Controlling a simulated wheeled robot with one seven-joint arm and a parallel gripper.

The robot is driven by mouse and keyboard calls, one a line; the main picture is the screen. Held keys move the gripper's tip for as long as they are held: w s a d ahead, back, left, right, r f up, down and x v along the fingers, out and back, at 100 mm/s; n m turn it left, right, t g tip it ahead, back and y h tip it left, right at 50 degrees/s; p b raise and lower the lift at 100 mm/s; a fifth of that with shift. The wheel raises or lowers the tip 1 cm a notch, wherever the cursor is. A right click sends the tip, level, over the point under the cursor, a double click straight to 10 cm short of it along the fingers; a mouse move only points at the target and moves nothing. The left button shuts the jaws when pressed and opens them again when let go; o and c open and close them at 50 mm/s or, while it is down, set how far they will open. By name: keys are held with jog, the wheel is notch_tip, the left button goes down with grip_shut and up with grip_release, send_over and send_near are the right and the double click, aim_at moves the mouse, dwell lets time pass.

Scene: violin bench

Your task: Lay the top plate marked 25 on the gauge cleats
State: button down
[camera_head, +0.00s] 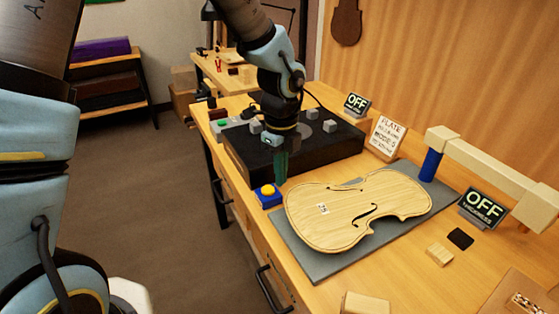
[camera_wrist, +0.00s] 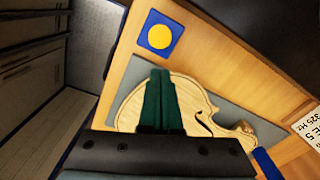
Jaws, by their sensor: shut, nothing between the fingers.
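The violin top plate (camera_head: 360,212), with a small label that seems to read 25, lies flat on a grey mat (camera_head: 310,262) on the bench. Its scroll-less outline and f-holes face up; part of it shows behind my fingers in the wrist view (camera_wrist: 192,98). My gripper (camera_head: 280,180) points down with its green fingers shut and empty, left of the plate and near a blue box with a yellow button (camera_head: 268,195). The fingers also show in the wrist view (camera_wrist: 160,73). Grey blocks (camera_head: 330,126) stand on a black box (camera_head: 342,144); I cannot tell whether these are the gauge cleats.
An OFF thickness display (camera_head: 482,207), another OFF display (camera_head: 356,104) and a plate sign (camera_head: 387,136) stand nearby. Small wood blocks (camera_head: 439,254) lie at the front right.

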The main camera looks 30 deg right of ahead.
aim_at(288, 196)
jog(key=shift+f, duration=2.25)
jog(key=shift+s, duration=0.1)
jog(key=shift+s+d, duration=0.2)
jog(key=shift+s, duration=0.3)
jog(key=shift+s+d, duration=0.2)
jog(key=shift+s, duration=0.25)
jog(key=shift+r, duration=0.1)
